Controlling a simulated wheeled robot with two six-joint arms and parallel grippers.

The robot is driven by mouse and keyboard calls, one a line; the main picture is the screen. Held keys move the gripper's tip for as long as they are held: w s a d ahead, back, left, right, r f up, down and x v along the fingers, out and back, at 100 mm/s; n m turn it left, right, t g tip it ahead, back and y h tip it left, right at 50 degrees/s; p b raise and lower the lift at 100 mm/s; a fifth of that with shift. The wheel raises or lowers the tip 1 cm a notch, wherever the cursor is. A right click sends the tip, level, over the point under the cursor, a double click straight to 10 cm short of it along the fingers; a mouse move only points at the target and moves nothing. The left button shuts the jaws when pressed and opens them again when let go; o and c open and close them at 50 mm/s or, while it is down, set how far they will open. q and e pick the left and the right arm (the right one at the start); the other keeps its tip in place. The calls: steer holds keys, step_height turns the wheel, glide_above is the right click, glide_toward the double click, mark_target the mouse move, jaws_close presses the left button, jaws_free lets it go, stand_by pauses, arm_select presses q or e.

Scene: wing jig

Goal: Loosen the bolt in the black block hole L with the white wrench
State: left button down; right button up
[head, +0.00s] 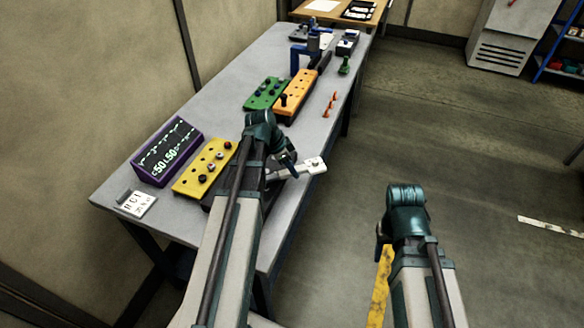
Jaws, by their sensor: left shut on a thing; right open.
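The white wrench (312,166) is in my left gripper (291,172), which is shut on it over the near part of the table. The wrench's wide end points right, toward the table's right edge. A dark block (209,202), which looks like the black block, lies right of the yellow block, mostly hidden under my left arm. Its holes, hole L and any bolt there are hidden. My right gripper (381,236) is open and empty, off to the right of the table; its fingertips are mostly hidden by my arm.
Green (266,93) and orange (296,95) blocks and a blue fixture (304,54) stand farther back. Small orange pieces (332,102) lie near the right edge.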

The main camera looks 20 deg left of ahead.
arm_select(q)
steer(key=shift+f, duration=0.1)
steer(key=shift+f+b, duration=0.7)
steer(key=shift+b, duration=0.1)
steer(key=shift+w+a+n+t+y, duration=0.35)
steer(key=shift+w+a+n, duration=0.4)
steer(key=shift+a+n, duration=0.35)
steer(key=shift+d+r, duration=0.1)
steer(key=shift+d, duration=0.05)
steer(key=shift+w+a+r+n+y, duration=0.1)
steer(key=shift+w+a+n+y, duration=0.2)
steer(key=shift+a+n, duration=0.3)
steer(key=shift+w+a+r+n+y, duration=0.15)
steer(key=shift+w+a+n, duration=0.25)
steer(key=shift+n, duration=0.3)
steer(key=shift+s+f, duration=0.1)
